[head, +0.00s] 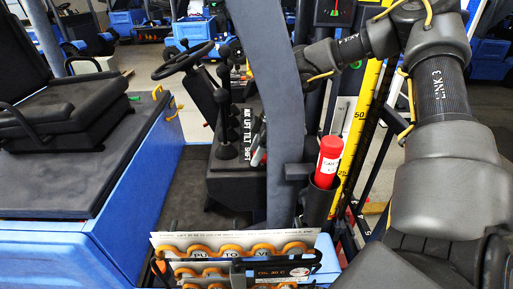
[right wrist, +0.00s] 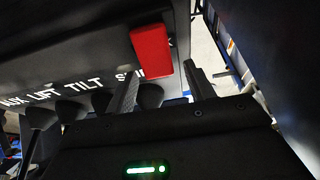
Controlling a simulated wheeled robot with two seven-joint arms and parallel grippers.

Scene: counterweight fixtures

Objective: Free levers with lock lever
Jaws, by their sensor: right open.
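The lever console (head: 228,165), labelled AUX, LIFT, TILT and SHIFT, stands left of the grey pillar in the head view. Several black-knobbed levers (head: 225,105) rise from it; their knobs (right wrist: 66,110) also show along the lower left of the right wrist view. A red lock lever (right wrist: 152,50) hangs near the SHIFT label. My right gripper (right wrist: 163,75) is open, its two dark fingers pointing toward the red lever, which appears between or just beyond the tips; contact cannot be told. In the head view the pillar hides most of this gripper. My left gripper is not in view.
The grey pillar (head: 262,75) stands between the head camera and the console. A steering wheel (head: 184,60) and seat (head: 60,110) are at left. A red cylinder (head: 328,158) sits in a black holder at right.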

